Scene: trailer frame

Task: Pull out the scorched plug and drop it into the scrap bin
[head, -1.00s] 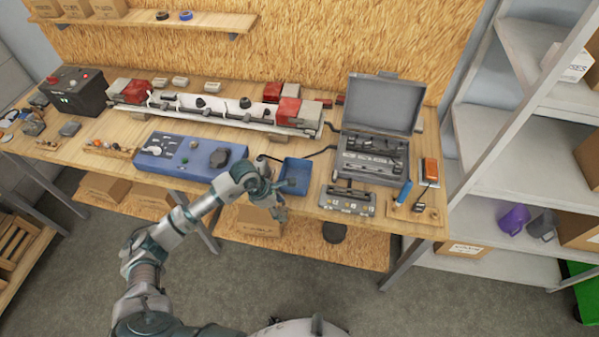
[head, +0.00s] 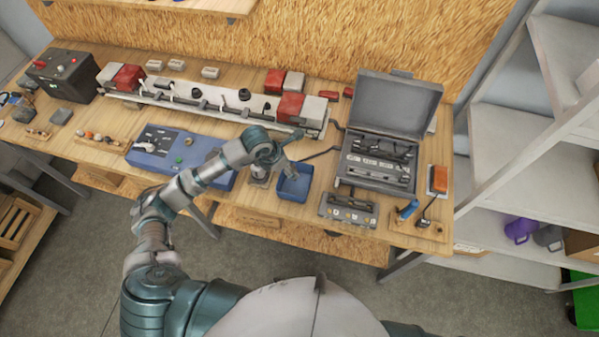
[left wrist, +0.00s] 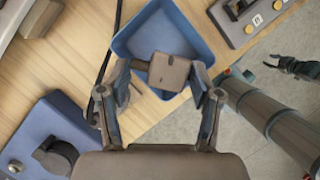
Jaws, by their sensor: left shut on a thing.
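My left gripper (head: 284,168) is over the blue open tray (head: 304,192), which looks like the scrap bin, at the bench's front. In the left wrist view the left gripper (left wrist: 164,80) is shut on a grey-brown block with a dark stub, which looks like the scorched plug (left wrist: 171,70). The plug overlaps the near part of the blue bin (left wrist: 190,30); its height above the bin is unclear. A dark gripper, apparently my right one (left wrist: 296,67), shows at the right of that view; its jaw state is unclear.
A blue panel box (head: 170,152) lies left of the bin. A grey meter box (head: 348,211) and an open grey case (head: 380,165) stand right of it. A long rail with red and grey blocks (head: 215,98) lies behind. Shelving (head: 510,150) stands at the right.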

